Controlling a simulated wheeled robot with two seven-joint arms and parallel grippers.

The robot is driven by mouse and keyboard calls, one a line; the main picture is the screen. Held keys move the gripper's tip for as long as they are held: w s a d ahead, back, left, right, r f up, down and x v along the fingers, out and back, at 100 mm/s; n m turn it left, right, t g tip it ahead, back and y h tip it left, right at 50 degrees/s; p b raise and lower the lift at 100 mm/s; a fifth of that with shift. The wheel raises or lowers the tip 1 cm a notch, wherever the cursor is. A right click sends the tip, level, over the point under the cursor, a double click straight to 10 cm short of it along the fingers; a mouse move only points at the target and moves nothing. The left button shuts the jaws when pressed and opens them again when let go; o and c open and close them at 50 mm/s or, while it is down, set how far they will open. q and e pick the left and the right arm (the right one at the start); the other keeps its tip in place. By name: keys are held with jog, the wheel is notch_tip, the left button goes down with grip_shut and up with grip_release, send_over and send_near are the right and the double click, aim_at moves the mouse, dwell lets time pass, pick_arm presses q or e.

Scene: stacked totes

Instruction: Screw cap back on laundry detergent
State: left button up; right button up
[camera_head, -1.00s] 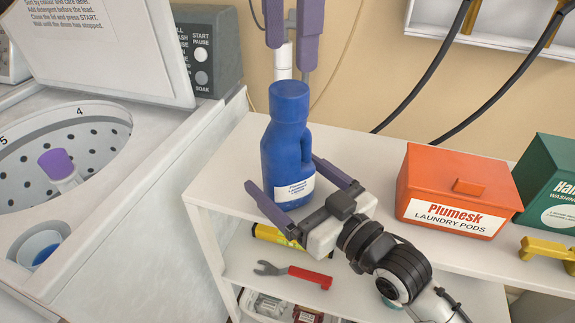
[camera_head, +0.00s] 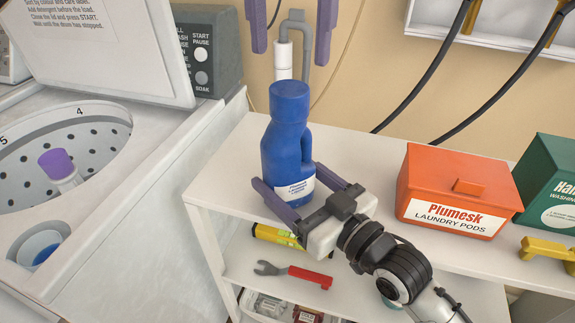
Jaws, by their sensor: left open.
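The blue detergent bottle (camera_head: 283,155) stands upright near the left end of the white shelf top, its white label low on the front. A blue cap (camera_head: 289,95) sits on top of it; I cannot tell how tightly. My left gripper (camera_head: 290,57) hangs at the top edge, fingers spread wide and pointing down, empty, above the cap and apart from it. Most of that gripper is out of frame. My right gripper (camera_head: 288,175) comes from the lower right, its purple fingers on either side of the bottle's lower body and apparently against it.
The open washer (camera_head: 150,175) stands close at the left. An orange laundry pods box (camera_head: 450,175) and a green box (camera_head: 550,180) are on the shelf top at right. A red-handled wrench (camera_head: 300,273) lies on the lower shelf. Black hoses (camera_head: 425,80) hang behind.

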aim_at(289, 88)
pick_arm(q)
jog(key=n, duration=1.7)
jog(key=shift+n, duration=0.4)
jog(key=n, duration=0.6)
jog(key=shift+n, duration=0.3)
jog(key=shift+f, duration=4)
